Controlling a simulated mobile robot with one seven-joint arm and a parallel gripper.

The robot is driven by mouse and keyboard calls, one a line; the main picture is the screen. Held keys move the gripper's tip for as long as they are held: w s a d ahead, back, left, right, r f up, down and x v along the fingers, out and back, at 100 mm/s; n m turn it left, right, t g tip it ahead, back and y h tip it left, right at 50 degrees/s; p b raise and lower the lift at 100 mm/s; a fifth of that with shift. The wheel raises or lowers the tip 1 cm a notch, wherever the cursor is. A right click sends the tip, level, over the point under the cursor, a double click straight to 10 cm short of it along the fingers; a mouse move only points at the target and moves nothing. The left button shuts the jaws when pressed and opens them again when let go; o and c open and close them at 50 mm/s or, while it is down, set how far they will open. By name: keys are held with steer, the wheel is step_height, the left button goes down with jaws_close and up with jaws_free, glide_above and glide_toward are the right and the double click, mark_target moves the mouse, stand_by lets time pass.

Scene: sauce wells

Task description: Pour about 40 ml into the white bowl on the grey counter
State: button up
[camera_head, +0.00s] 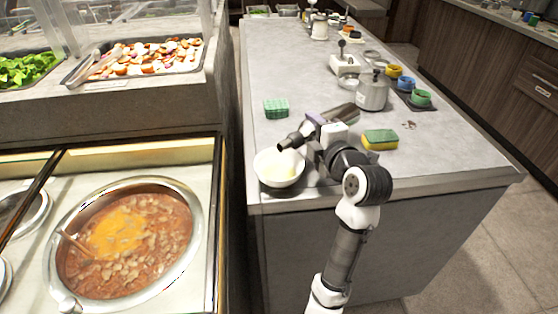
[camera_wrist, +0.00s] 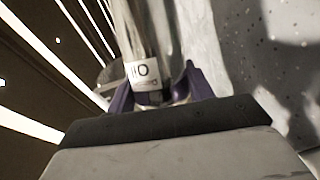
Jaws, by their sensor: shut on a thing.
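The white bowl (camera_head: 279,168) stands near the front left corner of the grey counter (camera_head: 300,60). Something pale yellowish shows inside it. My gripper (camera_head: 313,124) is shut on a glass bottle (camera_head: 343,113) just above and to the right of the bowl. The bottle is tipped over, its dark mouth end (camera_head: 288,144) low at the left above the bowl. I cannot make out a stream. In the wrist view the bottle (camera_wrist: 130,30), with a white label, lies between the purple fingers of my gripper (camera_wrist: 157,90).
A green checked block (camera_head: 276,109) lies behind the bowl, and a yellow-green sponge (camera_head: 380,139) lies right of my gripper. A metal pot (camera_head: 372,92) and coloured jars (camera_head: 405,83) stand farther back. A soup well (camera_head: 125,240) is at the left, across a gap.

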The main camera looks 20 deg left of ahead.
steer(key=shift+f+m+g+p, duration=0.3)
steer(key=shift+f+m+p, duration=0.1)
steer(key=shift+f, duration=0.05)
steer(key=shift+r+p, duration=0.2)
steer(key=shift+p, duration=0.1)
stand_by(0.8)
